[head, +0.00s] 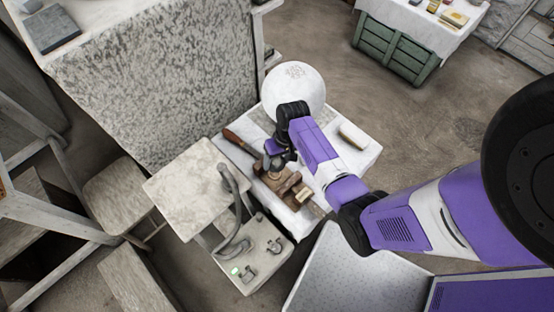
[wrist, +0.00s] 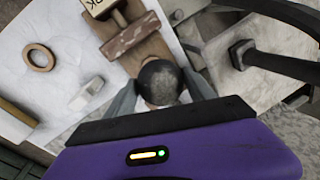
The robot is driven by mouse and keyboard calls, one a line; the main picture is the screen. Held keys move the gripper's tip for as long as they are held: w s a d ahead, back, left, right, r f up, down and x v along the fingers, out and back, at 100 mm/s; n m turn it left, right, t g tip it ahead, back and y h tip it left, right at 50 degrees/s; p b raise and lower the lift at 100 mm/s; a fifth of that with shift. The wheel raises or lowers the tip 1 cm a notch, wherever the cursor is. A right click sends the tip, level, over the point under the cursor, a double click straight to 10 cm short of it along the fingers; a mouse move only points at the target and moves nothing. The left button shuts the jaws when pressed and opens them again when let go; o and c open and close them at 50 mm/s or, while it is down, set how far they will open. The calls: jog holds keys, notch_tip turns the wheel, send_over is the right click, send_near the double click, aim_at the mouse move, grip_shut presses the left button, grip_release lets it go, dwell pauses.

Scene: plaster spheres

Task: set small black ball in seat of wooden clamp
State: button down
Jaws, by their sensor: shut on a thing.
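The small black ball (wrist: 160,78) sits between the grey fingers of my gripper (wrist: 162,92) in the wrist view, dark on top with a paler patch below. The fingers are shut on it. The wooden clamp (wrist: 128,38) lies just beyond the ball in that view, with a brown jaw block and a pale wooden base. In the head view the clamp (head: 287,187) stands on the white-topped table, and my gripper (head: 273,160) is over its far end. My wrist partly hides this spot. The clamp's seat is not clear to see, and I cannot tell whether the ball touches it.
A large white sphere (head: 293,86) stands at the table's back. A wooden-handled tool (head: 233,138) lies left, a cream block (head: 353,135) right. A side stand (head: 195,188) with a grey curved pipe (head: 238,190) is close left. A wooden ring (wrist: 38,57) lies on the white cloth.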

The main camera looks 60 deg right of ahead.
jog(key=shift+r, duration=0.15)
jog(key=shift+f+b, duration=1.95)
jog(key=shift+f, duration=0.95)
jog(key=shift+f, duration=0.8)
jog(key=shift+c, duration=1.3)
grip_release()
jog(key=shift+r+p, duration=1.85)
jog(key=shift+r, duration=0.2)
jog(key=shift+d, duration=0.1)
